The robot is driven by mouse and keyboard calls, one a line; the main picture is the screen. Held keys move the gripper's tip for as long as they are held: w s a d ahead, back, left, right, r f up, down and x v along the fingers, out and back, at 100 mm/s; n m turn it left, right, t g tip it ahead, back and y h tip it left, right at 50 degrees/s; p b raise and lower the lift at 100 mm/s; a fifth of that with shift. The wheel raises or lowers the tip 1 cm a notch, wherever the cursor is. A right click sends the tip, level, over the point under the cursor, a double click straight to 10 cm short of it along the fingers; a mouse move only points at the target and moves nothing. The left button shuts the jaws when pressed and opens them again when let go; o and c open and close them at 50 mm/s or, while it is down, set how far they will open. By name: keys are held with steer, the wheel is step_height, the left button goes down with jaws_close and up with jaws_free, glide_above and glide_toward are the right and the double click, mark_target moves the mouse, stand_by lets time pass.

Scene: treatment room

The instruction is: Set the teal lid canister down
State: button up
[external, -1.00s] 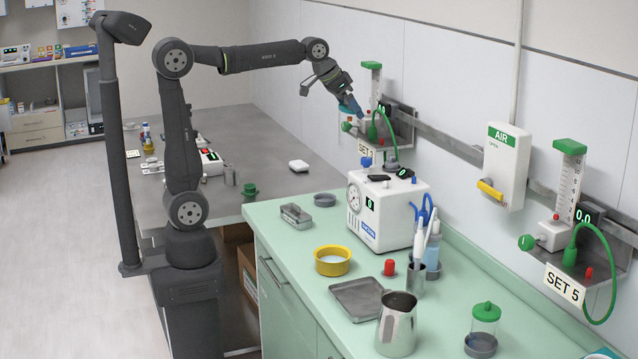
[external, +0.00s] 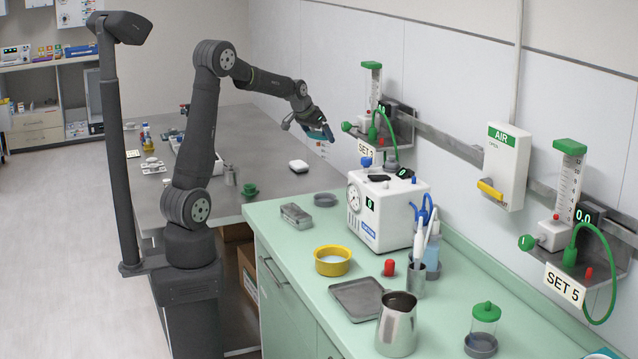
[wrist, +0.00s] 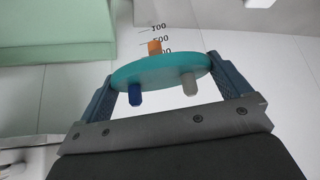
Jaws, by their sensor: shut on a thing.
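My gripper (external: 325,134) is shut on the teal lid canister. In the wrist view, my gripper's fingers (wrist: 165,80) press on opposite edges of the round teal lid of the canister (wrist: 160,66). Blue, white and orange ports stand on the lid, and black volume marks show beyond it. In the external view the canister hangs in the air in front of the wall, past the back edge of the mint counter. Its clear body is hard to make out there. What lies directly under its base cannot be told.
The mint counter (external: 285,232) holds a white suction machine (external: 385,213), a yellow-rimmed bowl (external: 332,261), a metal tray (external: 352,296) and a metal jug (external: 397,325). A wall rail with a flowmeter set (external: 385,125) is close right.

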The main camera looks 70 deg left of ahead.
steer(key=s+a+f, duration=0.1)
steer(key=a+f, duration=1.1)
steer(key=a, duration=0.1)
steer(key=shift+s+a+f, duration=0.2)
steer(key=shift+a, duration=0.05)
steer(key=shift+f, duration=0.15)
steer(key=o, duration=1.1)
steer(key=shift+c, duration=0.2)
steer(key=v, duration=1.2)
